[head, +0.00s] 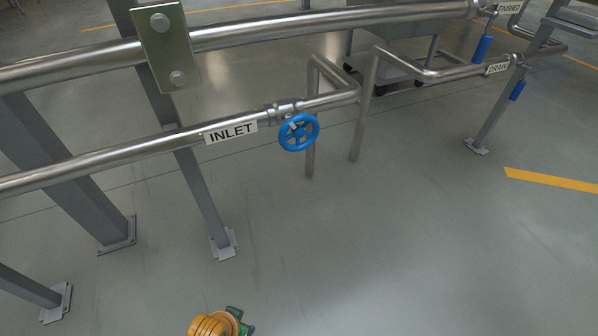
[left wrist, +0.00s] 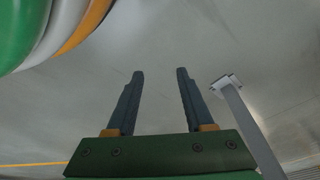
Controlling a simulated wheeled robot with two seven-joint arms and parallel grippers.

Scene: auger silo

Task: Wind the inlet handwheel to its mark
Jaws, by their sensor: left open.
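The blue inlet handwheel (head: 299,132) sits on a valve on a shiny steel pipe in the head view, just right of the white INLET label (head: 230,132). It has a round rim with spokes, and its face is turned partly towards me. I cannot make out a mark on it. My left gripper (left wrist: 159,74) shows in the left wrist view, its two dark fingers apart with nothing between them and bare floor beyond. The handwheel is not in that view, and the gripper is apart from it. My right gripper is not in view.
A thicker pipe (head: 290,32) runs above the inlet pipe (head: 110,155). Grey posts (head: 198,190) with floor plates stand below them. A grey post (left wrist: 250,130) stands right of my left gripper. Open floor lies in front.

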